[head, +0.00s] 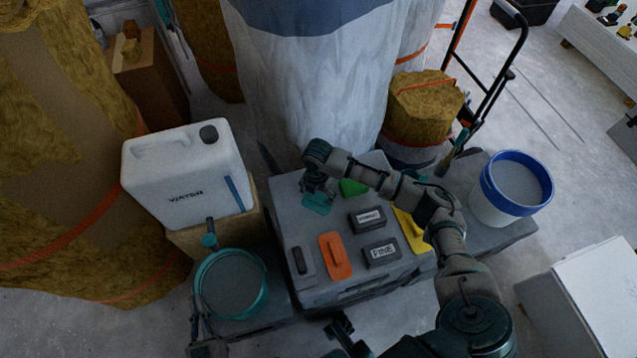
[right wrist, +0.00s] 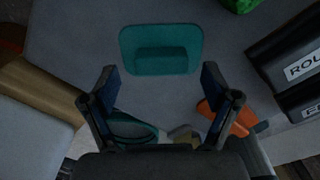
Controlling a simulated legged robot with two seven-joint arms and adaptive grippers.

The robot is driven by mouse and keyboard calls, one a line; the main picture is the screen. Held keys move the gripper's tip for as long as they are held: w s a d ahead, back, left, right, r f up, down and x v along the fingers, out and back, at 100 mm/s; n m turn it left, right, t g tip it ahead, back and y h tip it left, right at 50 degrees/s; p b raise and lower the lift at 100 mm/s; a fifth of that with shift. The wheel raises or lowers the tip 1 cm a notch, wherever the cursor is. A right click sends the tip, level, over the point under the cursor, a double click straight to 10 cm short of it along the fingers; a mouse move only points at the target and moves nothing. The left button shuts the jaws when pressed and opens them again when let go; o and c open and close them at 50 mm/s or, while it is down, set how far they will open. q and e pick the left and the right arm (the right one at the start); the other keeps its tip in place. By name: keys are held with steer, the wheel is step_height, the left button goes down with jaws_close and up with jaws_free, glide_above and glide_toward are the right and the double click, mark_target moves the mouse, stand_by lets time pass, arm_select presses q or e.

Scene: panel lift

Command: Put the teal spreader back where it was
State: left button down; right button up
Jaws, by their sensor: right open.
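The teal spreader (head: 316,206) lies flat on the grey case top (head: 290,205), near its left back corner. In the right wrist view the spreader (right wrist: 160,36) shows its raised grip block and lies just beyond the fingertips, apart from them. My right gripper (head: 318,190) is open and empty, pointing down above the spreader and hiding part of it in the head view. The right gripper's two fingers (right wrist: 160,82) stand wide apart in the wrist view. My left gripper (head: 203,335) is partly cut off at the bottom left; its jaws are unclear.
On the case are an orange tool (head: 336,257), a FINE block (head: 382,252), another labelled block (head: 367,219), a green tool (head: 353,187) and a yellow tool (head: 411,230). A water canister (head: 185,170) and teal-rimmed bucket (head: 232,283) stand left; a blue-rimmed bucket (head: 511,190) stands right.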

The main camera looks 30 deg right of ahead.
mark_target(317, 197)
arm_select(q)
step_height(317, 197, down, 8)
steer(key=s+a+g+y+p, duration=0.1)
steer(key=s+g+p, duration=0.1)
steer(key=g, duration=0.4)
steer(key=shift+a+r+y+p, duration=0.2)
steer(key=shift+a+y+p, duration=0.15)
steer(key=shift+a+y, duration=0.05)
arm_select(e)
step_height(317, 197, up, 9)
steer(key=shift+r, duration=0.15)
